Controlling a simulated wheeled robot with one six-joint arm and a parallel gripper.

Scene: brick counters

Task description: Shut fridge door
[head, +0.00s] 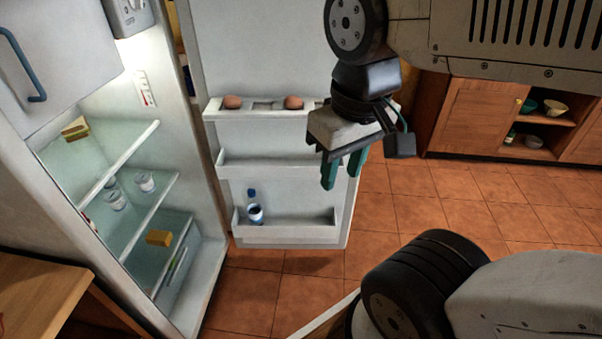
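The fridge (205,285) stands open at the left, its lit inside showing glass shelves. Its door (275,200) is swung wide open, with the inner side and its racks facing me. The door's upper rack holds two brown eggs, and its bottom rack holds a small bottle (254,208). My gripper (343,172) hangs in front of the right part of the door, pointing down. Its two green fingers look a little apart with nothing between them. I cannot tell whether it touches the door. The outer side of the door is hidden.
A freezer compartment door with a blue handle (38,92) is at the upper left. A wooden counter (35,295) is at the lower left. Wooden cabinets (478,115) with bowls stand at the back right. The tiled floor (425,205) right of the door is clear.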

